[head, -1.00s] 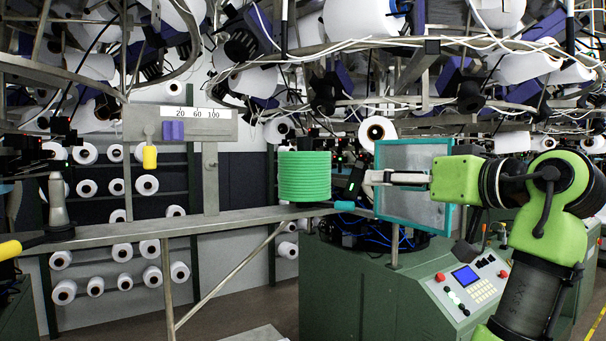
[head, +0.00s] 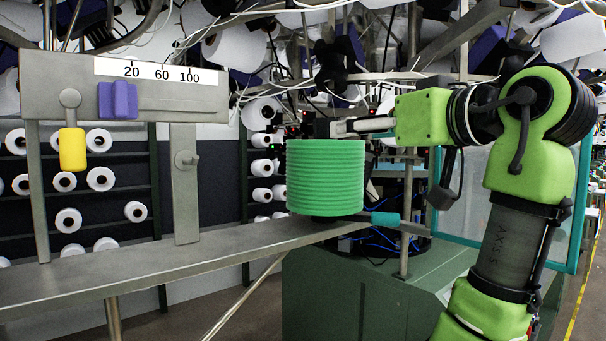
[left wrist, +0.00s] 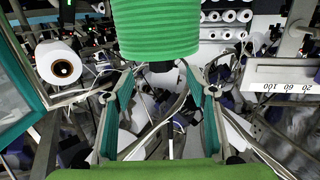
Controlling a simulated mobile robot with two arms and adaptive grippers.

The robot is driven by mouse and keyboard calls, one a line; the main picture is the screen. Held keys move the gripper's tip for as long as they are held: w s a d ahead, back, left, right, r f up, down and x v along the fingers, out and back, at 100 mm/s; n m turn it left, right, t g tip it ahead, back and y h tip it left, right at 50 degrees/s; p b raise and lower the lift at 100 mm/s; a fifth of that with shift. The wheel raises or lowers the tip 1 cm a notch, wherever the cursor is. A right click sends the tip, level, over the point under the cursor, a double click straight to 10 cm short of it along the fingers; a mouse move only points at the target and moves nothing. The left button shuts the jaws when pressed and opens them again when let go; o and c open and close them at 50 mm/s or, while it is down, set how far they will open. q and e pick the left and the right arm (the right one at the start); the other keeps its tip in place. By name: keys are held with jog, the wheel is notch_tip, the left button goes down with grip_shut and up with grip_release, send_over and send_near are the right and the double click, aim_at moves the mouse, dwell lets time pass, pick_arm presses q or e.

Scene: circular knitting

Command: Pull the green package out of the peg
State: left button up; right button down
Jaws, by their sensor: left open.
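The green package (head: 325,178) is a ribbed cylinder standing upright at the far end of a metal beam. The peg's dark top (head: 308,126) seems to show just above it. In the left wrist view the package (left wrist: 156,28) hangs upside down at the top. My left gripper (left wrist: 162,97) is open and empty there, its teal-padded fingers apart, with the package beyond them.
The metal beam (head: 190,252) crosses the left side, under a scale plate (head: 205,93) with yellow and purple sliders. A teal-tipped lever (head: 385,219) sits right of the package. A teal-framed panel (head: 562,225) stands behind my right arm. Spools fill the background.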

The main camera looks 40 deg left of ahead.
aim_at(326, 129)
pick_arm(q)
jog(key=p+x, duration=0.1)
jog(key=x, duration=0.1)
jog(key=p+x, duration=0.1)
jog(key=x, duration=0.1)
jog(key=p+x, duration=0.1)
jog(key=x, duration=0.1)
jog(key=shift+w+a+r, duration=0.1)
jog(key=shift+a+r, duration=0.2)
jog(key=shift+a, duration=0.05)
jog(key=shift+w+a+r+p, duration=0.15)
jog(key=shift+a+p, duration=0.4)
jog(key=shift+p, duration=0.35)
jog(key=p+x, duration=0.2)
jog(key=x, duration=0.1)
jog(key=shift+a+p, duration=0.25)
jog(key=shift+p, duration=0.15)
jog(key=shift+w+a, duration=0.1)
jog(key=shift+a, duration=0.25)
jog(key=shift+d, duration=0.25)
jog(key=c, duration=0.5)
grip_shut()
pick_arm(e)
notch_tip(326, 129, up, 7)
jog(key=d, duration=0.2)
jog(key=shift+s+r, duration=0.15)
jog(key=shift+s, duration=0.1)
